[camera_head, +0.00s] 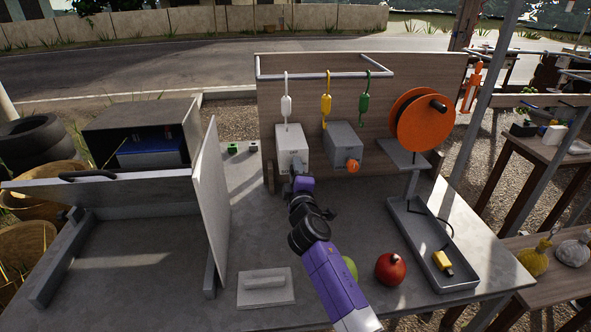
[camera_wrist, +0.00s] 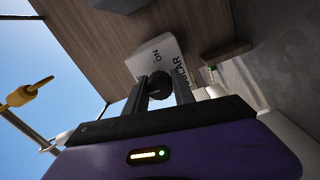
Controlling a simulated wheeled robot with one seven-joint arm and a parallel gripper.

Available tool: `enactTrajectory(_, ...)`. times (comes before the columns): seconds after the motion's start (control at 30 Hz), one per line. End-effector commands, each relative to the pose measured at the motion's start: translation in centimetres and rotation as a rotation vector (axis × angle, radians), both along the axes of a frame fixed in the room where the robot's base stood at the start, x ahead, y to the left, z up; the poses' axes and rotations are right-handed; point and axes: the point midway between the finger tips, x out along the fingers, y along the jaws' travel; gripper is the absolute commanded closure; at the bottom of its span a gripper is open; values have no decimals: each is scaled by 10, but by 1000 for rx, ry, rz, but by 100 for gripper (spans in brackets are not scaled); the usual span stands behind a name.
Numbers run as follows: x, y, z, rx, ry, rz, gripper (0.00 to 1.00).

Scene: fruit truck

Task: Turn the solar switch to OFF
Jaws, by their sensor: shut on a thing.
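The solar switch box (camera_head: 289,139) is a light grey box on the wooden back panel, left of a second box. In the wrist view the box (camera_wrist: 148,62) shows the letters "ON" and part of "SOLAR". Its round black knob (camera_wrist: 159,83) sits between the two fingers. My gripper (camera_head: 298,172) reaches the front of the box, and the wrist view shows the gripper (camera_wrist: 161,93) shut on the knob. The fingers hide the knob's sides, and I cannot tell which way it points. In the head view my gripper hides the knob.
A grey box (camera_head: 343,142) with an orange knob (camera_head: 352,166) stands close right. White, yellow and green connectors (camera_head: 363,107) hang above. An orange reel (camera_head: 424,122) and tray (camera_head: 465,269) are right. A red fruit (camera_head: 390,269) lies near my arm. A raised panel (camera_head: 210,205) stands left.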

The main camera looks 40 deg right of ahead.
Motion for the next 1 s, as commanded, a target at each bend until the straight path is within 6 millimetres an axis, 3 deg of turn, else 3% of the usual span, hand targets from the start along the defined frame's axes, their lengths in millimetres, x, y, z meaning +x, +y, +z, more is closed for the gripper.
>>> enactTrajectory(0.7,0,0,-1,-58,40,0,100)
enactTrajectory(0.73,0,0,-1,-58,40,0,64)
enactTrajectory(0.8,0,0,-1,-58,40,0,50)
enactTrajectory(1.0,0,0,-1,-57,39,0,48)
